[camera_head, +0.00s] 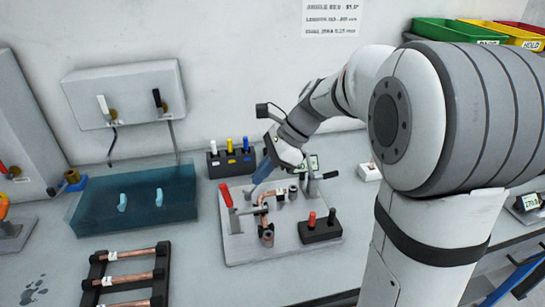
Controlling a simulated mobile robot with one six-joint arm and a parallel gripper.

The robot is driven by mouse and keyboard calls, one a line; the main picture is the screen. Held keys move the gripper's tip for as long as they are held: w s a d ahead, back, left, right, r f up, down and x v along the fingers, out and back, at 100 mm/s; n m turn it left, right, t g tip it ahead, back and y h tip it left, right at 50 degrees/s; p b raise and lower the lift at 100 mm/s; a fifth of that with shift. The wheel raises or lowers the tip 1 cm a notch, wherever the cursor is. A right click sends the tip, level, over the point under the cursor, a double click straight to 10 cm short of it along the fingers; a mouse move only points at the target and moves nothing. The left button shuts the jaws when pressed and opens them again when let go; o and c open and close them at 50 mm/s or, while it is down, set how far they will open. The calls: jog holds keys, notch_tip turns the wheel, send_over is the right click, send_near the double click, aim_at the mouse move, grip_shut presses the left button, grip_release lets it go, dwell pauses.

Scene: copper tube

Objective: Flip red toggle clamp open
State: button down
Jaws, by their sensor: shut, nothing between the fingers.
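The red toggle clamp handle (226,195) stands nearly upright at the left of a grey fixture plate (240,249). Copper tube fittings (266,233) sit on the plate beside the clamp. My gripper (258,182) is shut and empty, just right of and above the red handle. Whether it touches the clamp cannot be told. My arm comes in from the right and hides part of the plate's back. A second clamp with a black handle (330,175) is at the plate's right.
A black holder with colored-capped tools (231,163) stands behind the plate. A blue transparent tank (160,205) is to the left. A black rack with copper tubes (130,279) lies at front left. A black block with red and black pegs (320,232) sits at the plate's front right.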

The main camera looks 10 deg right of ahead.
jog(key=shift+s+a+f, duration=0.1)
jog(key=shift+a+f, duration=0.25)
jog(key=shift+a, duration=0.5)
jog(key=shift+a+f, duration=0.4)
jog(key=shift+a, duration=0.45)
jog(key=shift+s+a+f, duration=0.1)
jog(key=shift+a+f, duration=0.25)
jog(key=shift+a, duration=0.5)
jog(key=shift+r+p, duration=0.1)
jog(key=shift+p, duration=0.3)
